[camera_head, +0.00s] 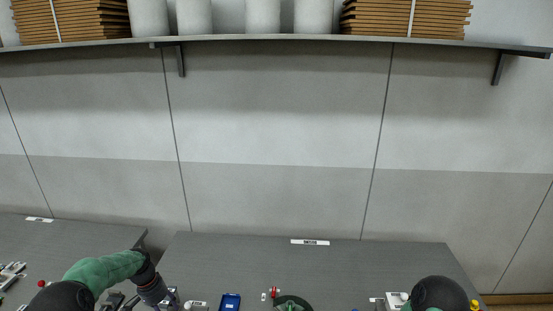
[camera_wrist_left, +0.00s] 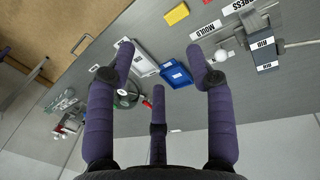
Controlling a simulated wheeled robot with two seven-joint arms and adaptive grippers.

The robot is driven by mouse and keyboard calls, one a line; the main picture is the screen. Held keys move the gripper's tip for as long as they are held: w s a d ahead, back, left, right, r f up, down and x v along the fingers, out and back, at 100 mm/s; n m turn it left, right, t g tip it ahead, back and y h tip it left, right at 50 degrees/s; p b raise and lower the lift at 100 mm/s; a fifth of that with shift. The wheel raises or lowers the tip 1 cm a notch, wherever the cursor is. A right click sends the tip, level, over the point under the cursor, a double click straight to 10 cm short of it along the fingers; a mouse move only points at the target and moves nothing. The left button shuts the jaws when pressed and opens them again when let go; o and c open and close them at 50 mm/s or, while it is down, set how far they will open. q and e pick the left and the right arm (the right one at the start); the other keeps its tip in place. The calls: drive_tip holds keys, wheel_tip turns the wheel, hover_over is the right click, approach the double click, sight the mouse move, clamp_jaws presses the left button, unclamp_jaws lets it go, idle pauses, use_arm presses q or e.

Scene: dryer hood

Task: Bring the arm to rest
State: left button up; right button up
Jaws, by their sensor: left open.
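My left arm, with a green sleeve and a dark wrist, reaches in from the lower left in the head view, over the grey worktops. In the left wrist view my left gripper (camera_wrist_left: 160,62) is open, its purple padded fingers spread with nothing between them touching the pads. It hangs above the worktop, with a blue tray (camera_wrist_left: 175,73) and a white tray (camera_wrist_left: 143,62) below the fingers. My right arm shows only as a dark rounded joint with some green at the lower right of the head view; its gripper is out of frame.
In the head view a blue tray (camera_head: 230,301) and a dark green disc (camera_head: 292,303) lie near the bottom edge. A grey rig (camera_wrist_left: 262,50) and a yellow block (camera_wrist_left: 176,13) show in the wrist view. A shelf (camera_head: 280,38) with white cylinders and brown stacks spans the wall.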

use_arm(q)
drive_tip(key=s+d+f+n+h, duration=0.1)
drive_tip(key=s+d+f, duration=0.4)
drive_tip(key=d+f, duration=0.2)
drive_tip(key=s+d+f+n, duration=0.1)
drive_tip(key=s+d+f, duration=0.4)
drive_tip(key=d+f, duration=0.2)
drive_tip(key=s+d+f+n, duration=0.2)
drive_tip(key=s+d, duration=0.4)
drive_tip(key=s, duration=0.4)
drive_tip(key=s+d+f+n, duration=0.15)
drive_tip(key=s+d, duration=0.35)
drive_tip(key=s, duration=0.5)
drive_tip(key=w+a+b+x, duration=0.1)
drive_tip(key=b+x, duration=0.7)
drive_tip(key=b, duration=0.1)
drive_tip(key=w+a+f+b+x, duration=0.1)
drive_tip(key=b+x, duration=0.8)
drive_tip(key=b, duration=0.1)
drive_tip(key=shift+a+t+h, duration=0.3)
drive_tip(key=shift+a+t, duration=0.1)
use_arm(e)
wheel_tip(320, 180, down, 19)
drive_tip(key=shift+w+f, duration=0.2)
drive_tip(key=shift+w, duration=0.15)
use_arm(q)
drive_tip(key=shift+f, duration=0.1)
